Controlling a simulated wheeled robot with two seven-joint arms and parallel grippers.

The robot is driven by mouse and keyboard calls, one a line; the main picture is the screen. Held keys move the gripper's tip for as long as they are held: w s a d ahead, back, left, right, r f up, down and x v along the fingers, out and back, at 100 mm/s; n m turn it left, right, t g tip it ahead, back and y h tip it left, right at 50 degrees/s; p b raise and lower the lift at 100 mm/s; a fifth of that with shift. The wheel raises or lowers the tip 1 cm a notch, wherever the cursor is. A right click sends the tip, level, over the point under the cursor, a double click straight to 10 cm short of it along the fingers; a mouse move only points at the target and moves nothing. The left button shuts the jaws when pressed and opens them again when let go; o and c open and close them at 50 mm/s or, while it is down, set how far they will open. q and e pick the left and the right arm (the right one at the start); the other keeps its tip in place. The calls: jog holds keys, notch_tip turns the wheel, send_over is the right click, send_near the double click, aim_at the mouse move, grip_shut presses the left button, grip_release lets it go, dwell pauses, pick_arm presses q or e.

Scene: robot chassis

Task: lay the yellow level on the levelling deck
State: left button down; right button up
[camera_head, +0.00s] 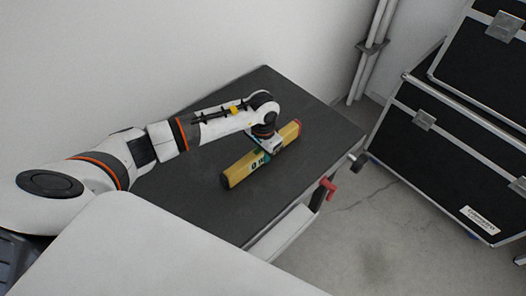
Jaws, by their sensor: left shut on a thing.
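My right gripper is out of view.
A red clamp handle (327,189) and a dark knob (360,162) stick out at the deck's right side. Black flight cases (430,150) stand on the floor at the right. Pipes (372,50) run up the back wall. The deck's near left and far parts are bare.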

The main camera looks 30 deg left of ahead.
pick_arm(q)
jog(key=shift+f, duration=0.15)
jog(key=c, duration=1)
grip_release()
jog(key=shift+c, duration=0.2)
notch_tip(320, 180, up, 11)
jog(key=b, duration=0.2)
jog(key=shift+b, duration=0.4)
jog(key=shift+r, duration=0.55)
